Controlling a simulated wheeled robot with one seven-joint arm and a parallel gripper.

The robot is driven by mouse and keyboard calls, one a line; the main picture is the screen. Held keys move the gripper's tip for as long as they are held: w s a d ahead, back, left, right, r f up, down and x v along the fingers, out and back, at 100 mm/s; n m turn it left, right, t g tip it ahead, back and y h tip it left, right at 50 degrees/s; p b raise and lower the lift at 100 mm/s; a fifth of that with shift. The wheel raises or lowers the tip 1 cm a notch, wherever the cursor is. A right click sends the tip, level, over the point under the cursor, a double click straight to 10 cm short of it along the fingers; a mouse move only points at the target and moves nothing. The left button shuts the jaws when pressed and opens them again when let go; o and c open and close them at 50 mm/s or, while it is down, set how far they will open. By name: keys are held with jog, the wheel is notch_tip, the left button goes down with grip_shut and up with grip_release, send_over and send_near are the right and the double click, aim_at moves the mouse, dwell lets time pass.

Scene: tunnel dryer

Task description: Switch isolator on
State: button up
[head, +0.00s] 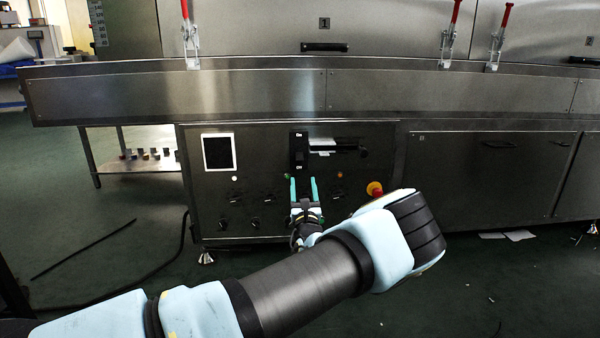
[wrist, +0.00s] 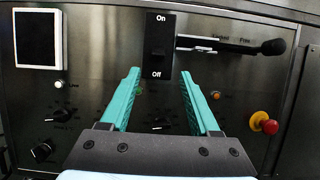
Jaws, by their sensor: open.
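The isolator is a black plate marked On at the top and Off at the bottom; it shows in the wrist view (wrist: 159,45) and in the head view (head: 299,150) on the control panel. A black-handled lever (wrist: 262,48) sticks out sideways to the right of the plate, near small lettering that ends in "Free"; it also shows in the head view (head: 345,147). My gripper (wrist: 163,80) has its teal fingers apart and empty, just below and in front of the plate; it also shows in the head view (head: 304,180). Contact with the panel cannot be told.
The panel (head: 260,215) carries a white-framed screen (head: 219,152), several black knobs and a red emergency button (head: 375,189) on yellow at the right. A steel ledge (head: 250,92) runs above it. Red-handled clamps (head: 448,35) stand higher up. A cable lies on the floor at left.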

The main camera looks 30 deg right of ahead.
aim_at(300, 160)
jog(key=b+x, duration=0.3)
jog(key=x, duration=0.5)
jog(key=shift+w+b, duration=0.25)
jog(key=shift+b, duration=0.05)
jog(key=shift+w+d+r, duration=0.25)
jog(key=shift+w+r, duration=0.05)
jog(key=shift+w, duration=0.15)
grip_shut()
